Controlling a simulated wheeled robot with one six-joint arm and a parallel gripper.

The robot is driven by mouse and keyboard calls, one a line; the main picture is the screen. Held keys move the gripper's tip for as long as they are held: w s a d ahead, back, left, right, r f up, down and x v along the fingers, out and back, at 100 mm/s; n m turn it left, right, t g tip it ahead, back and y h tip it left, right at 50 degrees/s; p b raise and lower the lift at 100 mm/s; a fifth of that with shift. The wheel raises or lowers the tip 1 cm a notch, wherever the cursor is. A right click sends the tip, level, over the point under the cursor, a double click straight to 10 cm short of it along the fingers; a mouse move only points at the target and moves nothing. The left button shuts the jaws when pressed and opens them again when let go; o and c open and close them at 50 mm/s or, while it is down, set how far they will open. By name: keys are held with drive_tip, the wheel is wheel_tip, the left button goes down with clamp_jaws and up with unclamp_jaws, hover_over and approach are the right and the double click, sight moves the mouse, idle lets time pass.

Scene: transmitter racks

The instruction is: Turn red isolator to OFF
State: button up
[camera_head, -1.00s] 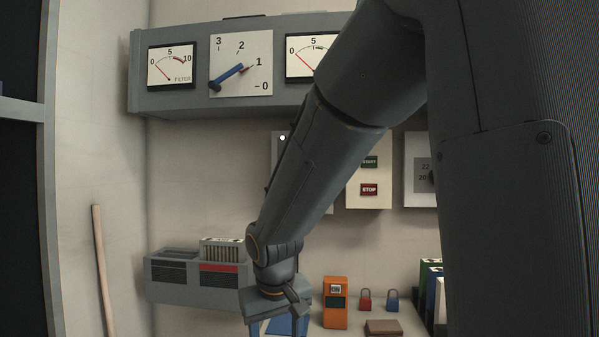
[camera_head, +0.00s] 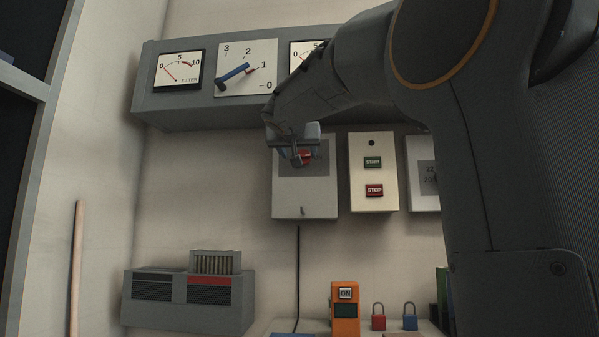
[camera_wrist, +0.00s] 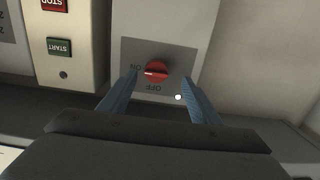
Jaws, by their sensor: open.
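The red isolator (camera_wrist: 156,72) is a round red knob on a grey plate of a pale box (camera_head: 305,199) on the back wall. In the wrist view, which is upside down, its pale mark points toward the ON label (camera_wrist: 136,67); the OFF label (camera_wrist: 154,87) is beside the knob. My gripper (camera_wrist: 160,80) is open, with its blue fingers on either side of the knob. I see no contact with it. In the head view my gripper (camera_head: 296,160) is in front of the box and partly hides the knob.
A box with START (camera_head: 373,162) and STOP (camera_head: 374,190) buttons is just right of the isolator box. A grey meter panel (camera_head: 195,117) juts out above. Below are an orange unit (camera_head: 345,320), red (camera_head: 378,322) and blue (camera_head: 410,322) padlocks, and a grey vented box (camera_head: 185,312).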

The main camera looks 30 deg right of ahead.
sight(303, 155)
drive_tip(key=x, duration=0.2)
drive_tip(key=r+p+x, duration=0.1)
drive_tip(key=x, duration=0.4)
drive_tip(key=shift+w+d+r, duration=0.15)
drive_tip(key=shift+d+r, duration=0.2)
drive_tip(key=shift+r, duration=0.05)
drive_tip(key=c, duration=1)
